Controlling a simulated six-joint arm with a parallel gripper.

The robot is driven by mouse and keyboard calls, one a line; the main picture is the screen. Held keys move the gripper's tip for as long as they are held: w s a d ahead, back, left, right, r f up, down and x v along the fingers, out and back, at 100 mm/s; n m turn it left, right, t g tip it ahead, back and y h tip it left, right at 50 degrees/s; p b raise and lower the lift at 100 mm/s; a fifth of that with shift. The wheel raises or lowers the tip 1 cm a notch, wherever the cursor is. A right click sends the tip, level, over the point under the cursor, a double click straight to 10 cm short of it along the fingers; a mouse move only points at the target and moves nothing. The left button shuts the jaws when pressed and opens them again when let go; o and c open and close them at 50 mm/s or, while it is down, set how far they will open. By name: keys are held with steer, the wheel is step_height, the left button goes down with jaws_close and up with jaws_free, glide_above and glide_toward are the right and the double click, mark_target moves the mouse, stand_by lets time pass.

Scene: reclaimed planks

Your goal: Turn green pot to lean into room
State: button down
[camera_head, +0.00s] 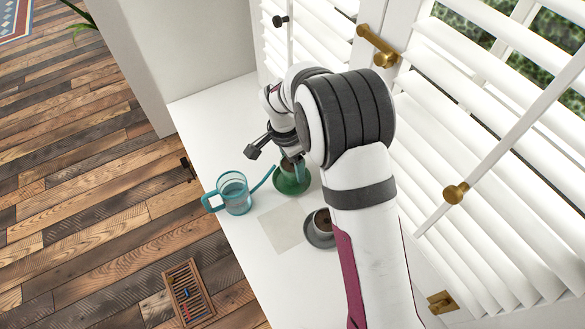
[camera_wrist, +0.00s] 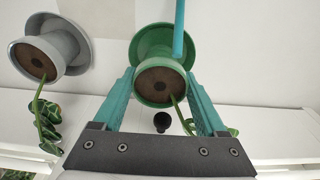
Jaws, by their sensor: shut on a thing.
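The green pot (camera_head: 292,185) stands on the white sill, partly hidden by my arm in the head view. In the wrist view the green pot (camera_wrist: 152,98) shows brown soil, with a green saucer (camera_wrist: 150,35) around its base. Its thin stem and leaves (camera_wrist: 186,122) lean toward the shutter side, partly behind a finger. My gripper (camera_wrist: 161,76) has its two teal fingers on opposite sides of the pot and is shut on it. In the head view my gripper (camera_head: 289,158) comes down over the pot.
A teal watering can (camera_head: 234,195) stands left of the pot, its spout (camera_wrist: 178,30) reaching close to it. A grey pot (camera_head: 321,222) with a plant stands nearby on its saucer. A pale square (camera_head: 281,228) lies between them. White shutters (camera_head: 480,110) line the right; the sill drops to plank floor.

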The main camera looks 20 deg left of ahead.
mark_target(286, 168)
step_height(286, 168, up, 19)
stand_by(0.4)
steer(key=shift+f, duration=0.15)
step_height(286, 168, down, 17)
steer(key=n, duration=0.4)
steer(key=shift+a, duration=0.1)
steer(key=shift+f, duration=1.65)
jaws_free()
step_height(286, 168, up, 15)
steer(key=s, duration=0.2)
steer(key=s+d+r+y, duration=0.1)
steer(key=s+d+r, duration=0.2)
steer(key=s+d, duration=0.35)
steer(key=s+d+r, duration=0.3)
steer(key=s+d, duration=0.2)
steer(key=d, duration=0.3)
steer(key=s+d+f+y, duration=0.1)
steer(key=s+d, duration=0.1)
steer(key=s, duration=0.5)
steer(key=s+d+f+g, duration=0.1)
steer(key=s+f, duration=0.1)
steer(key=s, duration=0.4)
steer(key=shift+s+d+f+m+y, duration=0.15)
steer(key=shift+s+d+m+y, duration=0.15)
steer(key=shift+s+d+y, duration=0.1)
